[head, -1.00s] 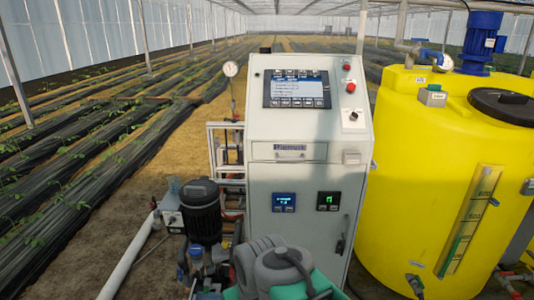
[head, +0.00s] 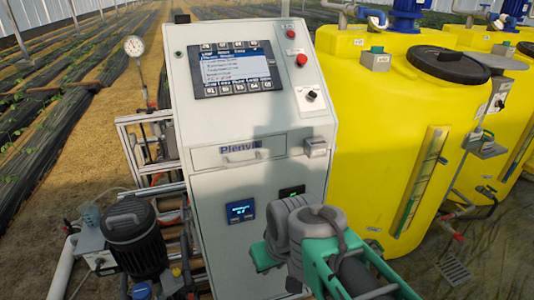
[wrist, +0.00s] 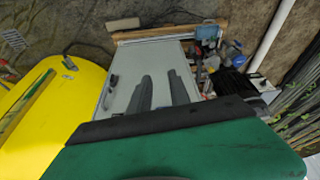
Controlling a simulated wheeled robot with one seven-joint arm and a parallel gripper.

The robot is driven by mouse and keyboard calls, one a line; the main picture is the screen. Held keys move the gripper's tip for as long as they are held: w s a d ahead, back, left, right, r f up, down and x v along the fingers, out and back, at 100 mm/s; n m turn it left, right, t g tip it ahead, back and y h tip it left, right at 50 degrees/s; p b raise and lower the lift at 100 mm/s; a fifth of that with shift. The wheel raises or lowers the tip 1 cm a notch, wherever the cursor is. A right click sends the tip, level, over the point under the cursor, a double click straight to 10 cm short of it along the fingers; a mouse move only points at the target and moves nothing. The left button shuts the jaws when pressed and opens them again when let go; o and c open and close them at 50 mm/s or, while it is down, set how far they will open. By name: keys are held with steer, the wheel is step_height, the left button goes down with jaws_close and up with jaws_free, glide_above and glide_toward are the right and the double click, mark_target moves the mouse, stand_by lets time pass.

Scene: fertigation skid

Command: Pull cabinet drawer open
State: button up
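The cabinet (head: 215,185) is a pale grey control box facing me in the head view. Its drawer (head: 270,149) is a shallow panel below the screen, labelled "Plenvik", and looks closed flush. The drawer handle (head: 241,159) is a small pale bar on its front. My gripper (wrist: 159,78) shows two dark fingers standing apart with nothing between them, in front of the cabinet's lower front (wrist: 125,95). In the head view my arm's end is low and right of the drawer, apart from the handle; the fingertips are hidden there. I cannot make out the drawer in the wrist view.
Yellow tanks (head: 375,130) stand close on the right. A dark pump (head: 133,238) and piping are at lower left. The cabinet carries a screen (head: 232,72), a red button (head: 302,60) and a small grey box (head: 316,147) right of the drawer.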

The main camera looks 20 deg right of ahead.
steer(key=w+r+n+t+y+b, duration=0.2)
steer(key=w+n+t+y, duration=0.15)
steer(key=w+n, duration=0.75)
steer(key=n+t+y+b, duration=0.2)
steer(key=n+t+y, duration=0.1)
steer(key=n+t, duration=0.5)
glide_toward(247, 164)
steer(key=w+a+n, duration=0.1)
steer(key=w, duration=0.2)
steer(key=shift+g+h, duration=0.25)
steer(key=shift+g, duration=0.1)
steer(key=p+x, duration=0.2)
steer(key=x, duration=0.5)
steer(key=shift+a+r, duration=0.1)
steer(key=shift+a, duration=0.1)
steer(key=shift+w+a, duration=0.15)
steer(key=shift+w, duration=0.15)
jaws_close()
